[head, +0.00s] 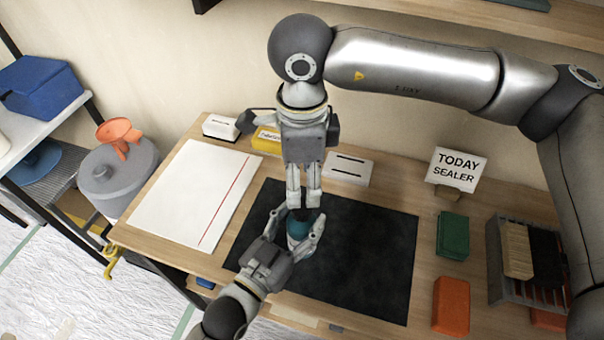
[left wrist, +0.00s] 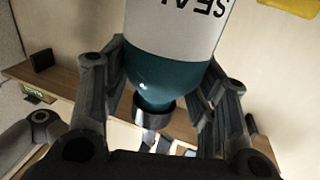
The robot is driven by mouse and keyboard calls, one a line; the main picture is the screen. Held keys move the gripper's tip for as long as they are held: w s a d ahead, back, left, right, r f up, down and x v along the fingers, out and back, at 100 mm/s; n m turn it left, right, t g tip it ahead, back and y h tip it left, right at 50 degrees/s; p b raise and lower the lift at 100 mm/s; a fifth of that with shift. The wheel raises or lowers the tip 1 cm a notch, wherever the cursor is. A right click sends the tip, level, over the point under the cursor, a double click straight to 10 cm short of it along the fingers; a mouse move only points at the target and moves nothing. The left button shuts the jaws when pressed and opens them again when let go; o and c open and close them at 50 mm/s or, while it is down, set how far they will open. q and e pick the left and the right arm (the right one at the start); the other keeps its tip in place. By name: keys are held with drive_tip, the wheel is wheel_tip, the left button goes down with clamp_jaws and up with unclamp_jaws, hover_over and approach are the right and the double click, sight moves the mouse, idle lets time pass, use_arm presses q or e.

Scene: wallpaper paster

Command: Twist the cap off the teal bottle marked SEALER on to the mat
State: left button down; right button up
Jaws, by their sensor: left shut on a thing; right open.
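The teal bottle (head: 298,230) stands upright at the dark mat (head: 365,255), partly hidden by my grippers. In the left wrist view the bottle (left wrist: 172,70) appears upside down, with part of a SEALER label on a pale band and a dark cap (left wrist: 154,117) at its neck. My left gripper (head: 299,226) is shut on the bottle, one finger on each side. My right gripper (head: 304,203) points down directly above the bottle, its open fingertips close together at the cap. Whether they touch the cap is hard to tell.
A sign reading TODAY SEALER (head: 457,169) stands at the back right. A white sheet (head: 192,195) lies left of the mat. A green block (head: 453,236), an orange block (head: 451,306) and a rack (head: 500,265) are at right. The mat's right part is clear.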

sight(302, 207)
drive_tip(key=m, duration=2.2)
drive_tip(key=shift+f, duration=4)
